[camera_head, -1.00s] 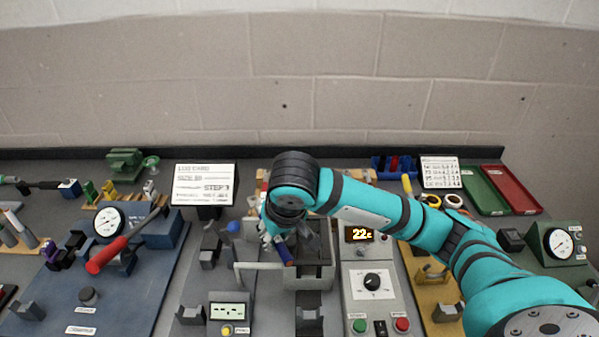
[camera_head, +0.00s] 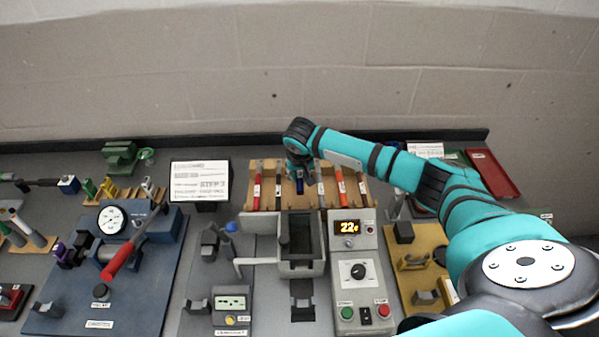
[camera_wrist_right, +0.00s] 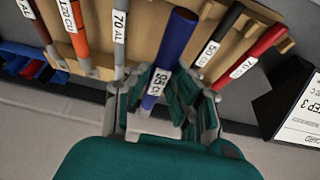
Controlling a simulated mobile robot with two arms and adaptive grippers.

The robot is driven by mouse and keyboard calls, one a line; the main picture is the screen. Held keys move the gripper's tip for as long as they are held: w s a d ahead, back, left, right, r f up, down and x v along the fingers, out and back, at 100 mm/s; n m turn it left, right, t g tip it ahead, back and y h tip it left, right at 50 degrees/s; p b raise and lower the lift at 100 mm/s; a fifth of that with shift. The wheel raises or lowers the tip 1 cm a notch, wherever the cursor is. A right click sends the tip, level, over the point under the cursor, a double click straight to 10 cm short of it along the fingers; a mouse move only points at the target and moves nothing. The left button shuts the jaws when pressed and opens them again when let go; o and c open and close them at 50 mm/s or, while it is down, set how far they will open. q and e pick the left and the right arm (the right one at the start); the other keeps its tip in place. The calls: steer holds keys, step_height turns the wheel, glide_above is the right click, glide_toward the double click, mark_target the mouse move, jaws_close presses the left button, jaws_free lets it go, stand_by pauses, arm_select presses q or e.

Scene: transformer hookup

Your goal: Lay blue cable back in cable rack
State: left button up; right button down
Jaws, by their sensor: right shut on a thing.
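The blue cable (camera_head: 299,186) is a short, thick blue rod with a white label that reads like 95 CU in the right wrist view (camera_wrist_right: 172,50). My right gripper (camera_head: 299,175) is shut on it, with the fingers on both sides of the labelled part in the wrist view (camera_wrist_right: 163,92). The wooden cable rack (camera_head: 268,195) stands at the back of the bench. The blue cable is over the rack's middle, lined up with its neighbours; I cannot tell whether it touches the rack. My left gripper is not in view.
A grey open-topped unit (camera_head: 302,266) and a control box reading 22 (camera_head: 352,290) stand in front. A step card (camera_head: 199,181) stands left.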

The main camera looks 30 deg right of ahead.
steer(key=shift+s+r, duration=0.1)
steer(key=shift+r, duration=0.05)
steer(key=shift+s+a+r+p, duration=0.1)
steer(key=shift+a+p, duration=0.1)
steer(key=shift+p, duration=0.6)
arm_select(q)
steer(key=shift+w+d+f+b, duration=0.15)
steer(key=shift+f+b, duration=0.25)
steer(key=shift+b, duration=0.4)
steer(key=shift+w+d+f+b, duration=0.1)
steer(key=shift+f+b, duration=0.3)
steer(key=shift+b, duration=0.4)
arm_select(e)
steer(key=shift+f, duration=3.35)
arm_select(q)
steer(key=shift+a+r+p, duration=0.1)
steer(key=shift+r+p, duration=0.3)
arm_select(e)
steer(key=shift+f, duration=0.3)
steer(key=c, duration=1.1)
jaws_free()
